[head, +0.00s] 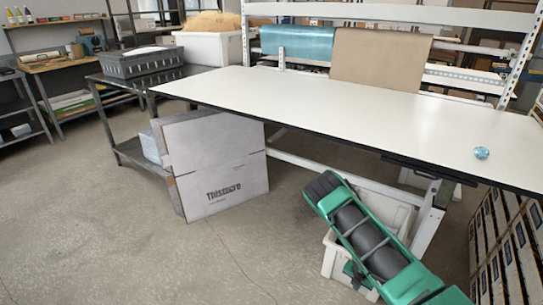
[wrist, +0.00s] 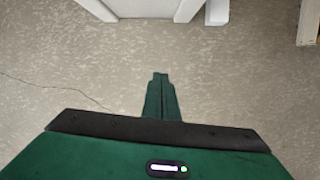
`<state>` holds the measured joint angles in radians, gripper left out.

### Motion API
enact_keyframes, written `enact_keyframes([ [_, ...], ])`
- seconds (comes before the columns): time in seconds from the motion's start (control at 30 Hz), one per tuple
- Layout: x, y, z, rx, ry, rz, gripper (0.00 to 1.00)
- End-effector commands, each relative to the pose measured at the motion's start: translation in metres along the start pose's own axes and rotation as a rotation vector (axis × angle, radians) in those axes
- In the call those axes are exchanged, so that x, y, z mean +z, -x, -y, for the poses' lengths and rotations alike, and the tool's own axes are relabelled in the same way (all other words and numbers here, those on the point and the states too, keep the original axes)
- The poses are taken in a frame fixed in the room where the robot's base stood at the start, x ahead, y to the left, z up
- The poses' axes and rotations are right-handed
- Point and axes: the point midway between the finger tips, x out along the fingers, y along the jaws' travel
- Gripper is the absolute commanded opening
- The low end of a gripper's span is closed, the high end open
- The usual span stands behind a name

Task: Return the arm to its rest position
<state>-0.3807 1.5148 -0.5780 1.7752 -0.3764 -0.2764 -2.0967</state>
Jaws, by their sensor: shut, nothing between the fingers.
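My green and black arm (head: 372,240) shows at the lower right of the head view, in front of the white table (head: 330,101) and below its top. My gripper (wrist: 160,76) shows in the wrist view, pointing over the bare concrete floor. Its two green fingers are together, with nothing between them. In the head view my gripper is mostly hidden behind the arm, near a white bin (head: 336,258) under the table.
A large cardboard box (head: 215,165) leans by the table's left end. A dark cart (head: 118,88) stands behind it. A small blue object (head: 481,153) lies on the table. Floor at left is clear.

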Motion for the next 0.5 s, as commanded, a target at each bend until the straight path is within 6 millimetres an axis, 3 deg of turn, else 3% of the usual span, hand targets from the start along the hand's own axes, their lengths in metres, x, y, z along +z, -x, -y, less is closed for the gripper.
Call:
enact_keyframes([
  [0.27, 0.029, 0.048, -0.007, -0.015, -0.197, 0.006, 0.0],
  [0.5, 0.066, 0.123, -0.005, -0.04, -0.506, 0.007, 0.0],
])
